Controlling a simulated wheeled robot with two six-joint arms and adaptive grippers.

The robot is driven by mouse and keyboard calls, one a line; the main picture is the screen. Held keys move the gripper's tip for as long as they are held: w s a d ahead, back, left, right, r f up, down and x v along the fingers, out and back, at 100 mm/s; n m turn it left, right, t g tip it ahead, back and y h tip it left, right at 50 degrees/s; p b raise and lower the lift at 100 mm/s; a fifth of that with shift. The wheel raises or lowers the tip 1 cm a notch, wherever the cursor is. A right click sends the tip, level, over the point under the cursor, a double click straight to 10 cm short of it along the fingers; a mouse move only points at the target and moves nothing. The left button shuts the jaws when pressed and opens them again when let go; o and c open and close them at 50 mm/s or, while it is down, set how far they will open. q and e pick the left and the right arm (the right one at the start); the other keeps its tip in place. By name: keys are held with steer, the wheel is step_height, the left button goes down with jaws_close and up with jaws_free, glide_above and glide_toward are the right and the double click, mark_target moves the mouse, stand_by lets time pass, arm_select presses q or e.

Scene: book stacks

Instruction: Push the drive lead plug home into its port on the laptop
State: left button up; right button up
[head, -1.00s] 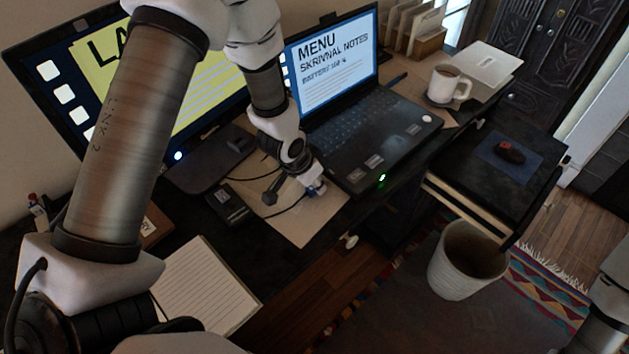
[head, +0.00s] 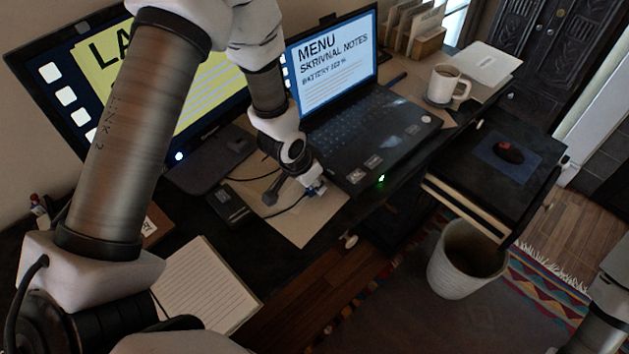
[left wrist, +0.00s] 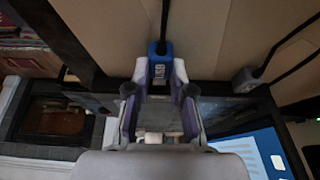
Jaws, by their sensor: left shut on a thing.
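The open laptop (head: 372,141) stands on the desk with its screen lit. My left gripper (head: 315,189) is low beside the laptop's near left corner. In the left wrist view its fingers (left wrist: 160,80) are shut around a blue plug (left wrist: 160,49), the drive lead plug, with its dark lead running up and away. The plug's tip and the port are hidden between the fingers and the laptop's edge, so I cannot tell how deep the plug sits. My right gripper is out of view.
A black drive box (head: 229,206) and a grey lead end (head: 270,198) lie left of the gripper. A monitor (head: 182,95) stands behind my left arm. A notebook (head: 207,290) lies in front, a mug (head: 444,84) stands right of the laptop, and a bin (head: 465,262) stands on the floor.

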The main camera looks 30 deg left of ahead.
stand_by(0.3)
arm_select(q)
steer(key=shift+w+d+p, duration=0.25)
steer(key=shift+w+p, duration=0.55)
steer(key=shift+w, duration=0.05)
steer(key=shift+w+d+p, duration=0.15)
steer(key=shift+w+p, duration=0.35)
steer(key=shift+p, duration=0.05)
steer(key=shift+s+f+b, duration=0.1)
steer(key=shift+s+b, duration=0.2)
steer(key=shift+b, duration=0.15)
steer(key=shift+s+a+b, duration=0.3)
steer(key=shift+s+b, duration=0.1)
steer(key=shift+s, duration=0.25)
steer(key=shift+p, duration=0.6)
stand_by(0.9)
steer(key=shift+w+d+p, duration=0.3)
steer(key=shift+w+p, duration=0.25)
steer(key=shift+w, duration=0.4)
